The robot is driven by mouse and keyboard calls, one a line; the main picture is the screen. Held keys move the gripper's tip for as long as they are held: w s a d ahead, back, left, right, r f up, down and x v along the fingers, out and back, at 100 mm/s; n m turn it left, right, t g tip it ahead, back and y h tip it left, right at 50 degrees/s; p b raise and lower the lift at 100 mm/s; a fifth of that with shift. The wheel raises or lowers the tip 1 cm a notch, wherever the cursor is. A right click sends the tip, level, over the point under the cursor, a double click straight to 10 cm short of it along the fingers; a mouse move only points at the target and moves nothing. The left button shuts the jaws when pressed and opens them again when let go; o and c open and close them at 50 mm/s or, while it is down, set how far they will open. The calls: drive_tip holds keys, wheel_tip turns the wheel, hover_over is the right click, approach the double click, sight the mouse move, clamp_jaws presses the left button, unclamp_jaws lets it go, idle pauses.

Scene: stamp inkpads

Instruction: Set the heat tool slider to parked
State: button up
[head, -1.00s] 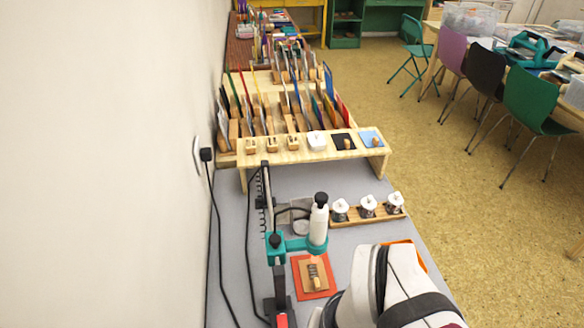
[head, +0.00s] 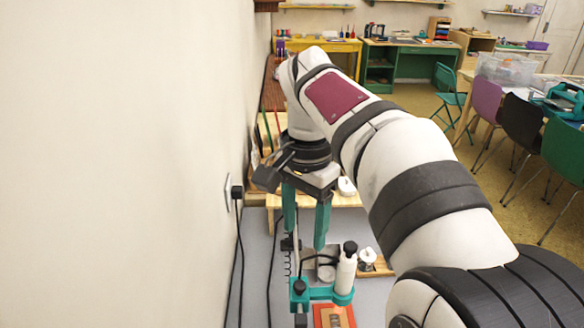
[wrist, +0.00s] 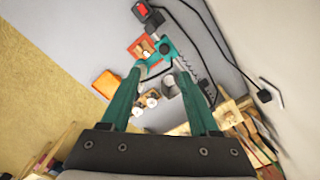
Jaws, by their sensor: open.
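The heat tool (head: 346,277) is a white cylinder with a black cap. The wrist view shows the bracket (wrist: 165,48) and the rail (wrist: 192,62) from above. My gripper (head: 305,238) points down with its teal fingers apart and empty. In the head view it appears above and beyond the bracket, touching nothing that I can make out. In the wrist view the fingertips (wrist: 161,68) frame the area beside the rail. The left finger partly hides the heat tool there.
A red inkpad (wrist: 143,47) with a stamp lies under the tool. White-topped stamps (wrist: 146,105) sit in a wooden rack nearby. An orange pad (wrist: 106,84) lies near the table edge. A black cable (head: 239,265) runs along the wall side. A wooden shelf (head: 348,199) stands behind.

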sight(300, 285)
drive_tip(key=f, duration=1)
drive_tip(key=w+f, duration=0.1)
drive_tip(key=f, duration=0.4)
drive_tip(key=shift+a+f, duration=0.15)
drive_tip(key=shift+f, duration=0.15)
clamp_jaws()
idle(0.5)
